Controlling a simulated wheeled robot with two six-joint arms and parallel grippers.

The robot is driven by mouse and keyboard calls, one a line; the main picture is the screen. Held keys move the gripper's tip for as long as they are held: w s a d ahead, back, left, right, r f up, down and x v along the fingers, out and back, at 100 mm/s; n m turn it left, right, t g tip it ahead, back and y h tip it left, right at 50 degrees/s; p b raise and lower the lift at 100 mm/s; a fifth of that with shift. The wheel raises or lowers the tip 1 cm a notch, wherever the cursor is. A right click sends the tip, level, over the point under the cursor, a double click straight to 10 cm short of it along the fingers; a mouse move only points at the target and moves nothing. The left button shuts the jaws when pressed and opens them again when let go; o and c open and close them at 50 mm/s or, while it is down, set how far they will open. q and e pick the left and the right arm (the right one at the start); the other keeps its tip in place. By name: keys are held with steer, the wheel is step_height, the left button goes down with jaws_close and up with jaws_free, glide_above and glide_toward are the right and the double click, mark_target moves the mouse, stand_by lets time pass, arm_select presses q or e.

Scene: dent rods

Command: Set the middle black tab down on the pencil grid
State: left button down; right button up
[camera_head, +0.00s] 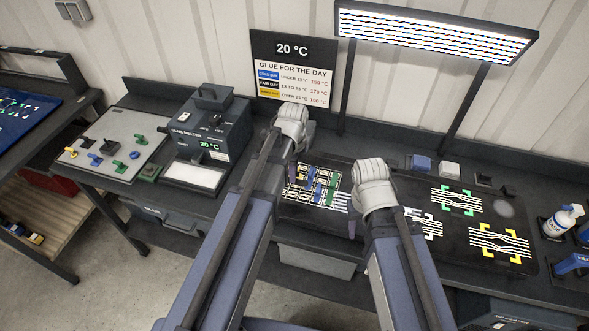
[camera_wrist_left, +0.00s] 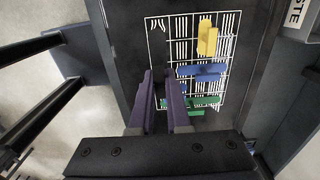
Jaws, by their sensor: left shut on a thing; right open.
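The pencil grid (camera_head: 318,186) is a white-lined panel on the bench, with yellow, blue and green tabs on it. It also shows in the left wrist view (camera_wrist_left: 222,47), where a yellow tab (camera_wrist_left: 207,38), a blue tab (camera_wrist_left: 201,70) and green tabs are visible. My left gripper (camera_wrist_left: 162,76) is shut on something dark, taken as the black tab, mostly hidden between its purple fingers. The fingers overlap the grid's lower left in that view; whether anything touches it I cannot tell. My right gripper (camera_head: 352,228) is open beside the grid's right, mostly hidden by its arm.
A grey board (camera_head: 112,125) with several coloured tabs lies at the left, beside the glue melter (camera_head: 208,125). A dark mat with green and yellow marked dent patterns (camera_head: 498,240) lies to the right. White bottles (camera_head: 562,220) stand at the far right. A lamp overhangs the bench.

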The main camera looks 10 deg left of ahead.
arm_select(q)
steer(key=shift+f+b, duration=3.2)
steer(key=shift+f, duration=0.05)
arm_select(e)
steer(key=shift+f, duration=3.3)
arm_select(q)
steer(key=shift+f+b, duration=0.4)
arm_select(e)
steer(key=shift+f, duration=0.4)
arm_select(q)
steer(key=c, duration=0.8)
jaws_free()
step_height(320, 180, up, 8)
steer(key=p, duration=0.8)
steer(key=shift+f, duration=0.1)
arm_select(e)
step_height(320, 180, up, 8)
steer(key=shift+f, duration=0.1)
